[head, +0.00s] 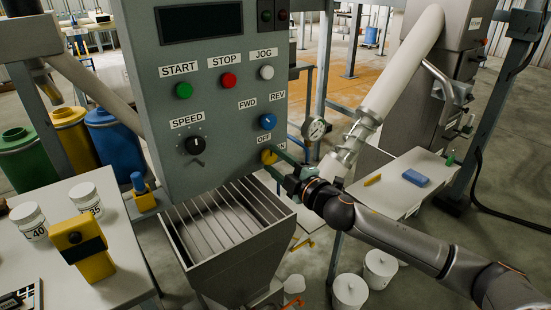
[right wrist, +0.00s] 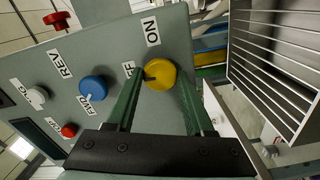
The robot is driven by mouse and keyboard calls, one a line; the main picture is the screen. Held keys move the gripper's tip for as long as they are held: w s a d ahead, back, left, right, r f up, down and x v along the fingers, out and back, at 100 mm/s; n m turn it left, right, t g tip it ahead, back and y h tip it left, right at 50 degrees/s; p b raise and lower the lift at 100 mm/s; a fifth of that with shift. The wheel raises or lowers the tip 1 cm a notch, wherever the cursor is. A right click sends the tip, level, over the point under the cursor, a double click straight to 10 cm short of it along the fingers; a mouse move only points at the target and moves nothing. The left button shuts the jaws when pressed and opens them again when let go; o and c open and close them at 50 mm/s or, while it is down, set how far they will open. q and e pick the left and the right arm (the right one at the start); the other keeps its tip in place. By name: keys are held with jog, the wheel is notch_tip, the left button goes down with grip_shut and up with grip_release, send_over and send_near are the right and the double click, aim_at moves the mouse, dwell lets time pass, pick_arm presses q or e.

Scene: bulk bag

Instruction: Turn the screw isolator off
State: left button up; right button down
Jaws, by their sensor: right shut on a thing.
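The screw isolator is a round yellow knob (head: 268,157) low on the right of the grey control panel, beside the OFF and ON labels. In the right wrist view the knob (right wrist: 160,74) sits between the green fingers, with a dark pointer on its left side toward the partly hidden OFF label (right wrist: 128,70). The ON label (right wrist: 150,31) is above it there. My right gripper (head: 273,163) is shut on the knob, coming in from the right; it also shows in the right wrist view (right wrist: 161,88). My left gripper is not in view.
The panel (head: 215,120) also carries a blue FWD/REV knob (head: 267,121), START, STOP and JOG buttons and a black SPEED dial (head: 195,145). A slatted hopper (head: 225,225) stands below. A pressure gauge (head: 316,129) and a small table (head: 405,180) are at right.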

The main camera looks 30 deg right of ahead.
jog(key=shift+n, duration=0.3)
jog(key=shift+c, duration=1.4)
grip_release()
jog(key=s+d+b, duration=0.1)
jog(key=s+b, duration=0.1)
jog(key=s, duration=1)
jog(key=shift+s+d, duration=0.2)
jog(key=shift+d, duration=0.15)
